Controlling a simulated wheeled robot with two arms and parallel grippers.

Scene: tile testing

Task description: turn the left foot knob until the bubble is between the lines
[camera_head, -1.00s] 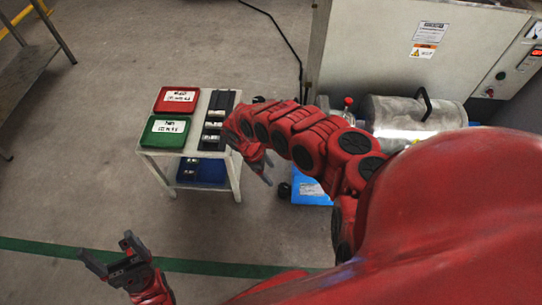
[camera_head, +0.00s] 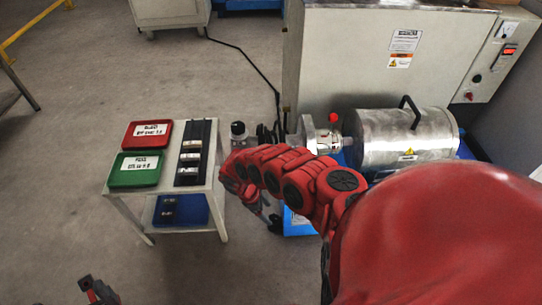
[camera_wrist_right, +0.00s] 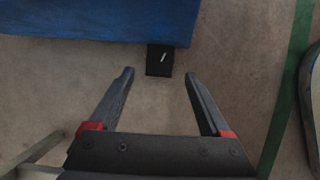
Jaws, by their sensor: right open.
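The silver cylinder machine (camera_head: 405,135) sits on a blue base (camera_head: 298,222) right of the small table. My right gripper (camera_head: 268,212) hangs left of that base in the head view. In the right wrist view it is open and empty (camera_wrist_right: 160,78), over the floor. A small black block (camera_wrist_right: 159,60) with a white mark lies ahead between its fingertips, against a blue edge (camera_wrist_right: 90,20). I cannot tell whether this block is the knob or the level. The left foot knob, bubble and lines are not clearly visible. My left gripper (camera_head: 97,291) is mostly cut off at the bottom edge.
A white table (camera_head: 205,180) holds a red tray (camera_head: 146,134), a green tray (camera_head: 138,170) and a black rack (camera_head: 188,178). A blue bin (camera_head: 180,210) is on its lower shelf. A large grey cabinet (camera_head: 345,60) stands behind. Floor in front is clear.

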